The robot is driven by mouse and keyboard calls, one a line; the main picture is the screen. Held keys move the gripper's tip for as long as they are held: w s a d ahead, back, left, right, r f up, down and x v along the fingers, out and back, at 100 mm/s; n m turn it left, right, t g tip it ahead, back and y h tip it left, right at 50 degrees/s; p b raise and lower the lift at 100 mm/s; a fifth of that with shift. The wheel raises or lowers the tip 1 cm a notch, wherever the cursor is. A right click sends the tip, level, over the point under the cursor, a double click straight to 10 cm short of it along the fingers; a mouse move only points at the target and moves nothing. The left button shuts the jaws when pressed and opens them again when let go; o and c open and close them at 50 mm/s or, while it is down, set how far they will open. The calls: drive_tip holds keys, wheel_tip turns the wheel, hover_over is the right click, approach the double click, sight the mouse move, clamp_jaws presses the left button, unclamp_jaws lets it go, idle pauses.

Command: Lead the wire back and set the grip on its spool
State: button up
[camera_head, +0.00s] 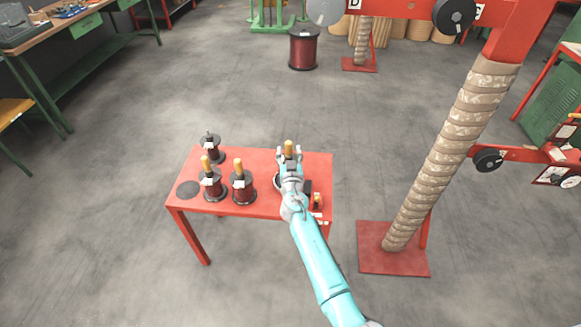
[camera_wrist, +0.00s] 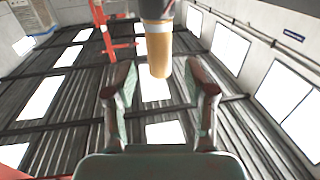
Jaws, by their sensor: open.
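My gripper (camera_head: 289,157) is over the right part of the red table (camera_head: 265,206), its fingers spread. In the wrist view my gripper (camera_wrist: 158,85) is open, one finger on each side. A wooden-coloured grip (camera_head: 289,146) stands at the fingertips; it also shows in the wrist view (camera_wrist: 159,52), between and beyond the fingers, with a visible gap on both sides. A dark part joins its end at the picture's top. The spool (camera_head: 277,182) below my gripper is mostly hidden by my arm. I cannot make out any wire.
Two dark red spools (camera_head: 243,187) (camera_head: 213,186) with wooden-coloured grips stand on the table, and a dark spool (camera_head: 212,150) behind them. A dark disc (camera_head: 188,188) lies bare at left. A wrapped column (camera_head: 446,160) rises at right.

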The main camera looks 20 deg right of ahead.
drive_tip(key=v, duration=0.8)
drive_tip(key=shift+s, duration=0.15)
drive_tip(key=shift+a, duration=0.1)
idle(0.4)
drive_tip(key=s+a+f+n+g+y, duration=0.1)
drive_tip(key=s+a+f+y, duration=0.15)
drive_tip(key=s, duration=0.75)
drive_tip(key=s+a+f+n+y, duration=0.15)
drive_tip(key=s+f, duration=0.25)
drive_tip(key=s, duration=0.6)
drive_tip(key=s+a+f+n+g+y, duration=0.1)
drive_tip(key=s+a+f, duration=0.2)
drive_tip(key=s, duration=0.7)
drive_tip(key=s+r, duration=0.5)
drive_tip(key=s, duration=0.3)
drive_tip(key=s+a+r+y, duration=0.1)
drive_tip(key=s+r, duration=0.4)
drive_tip(key=s, duration=0.3)
drive_tip(key=s+a+r, duration=0.1)
drive_tip(key=s+r, duration=0.5)
drive_tip(key=s, duration=0.3)
drive_tip(key=shift+a+n, duration=0.2)
drive_tip(key=shift+n, duration=0.15)
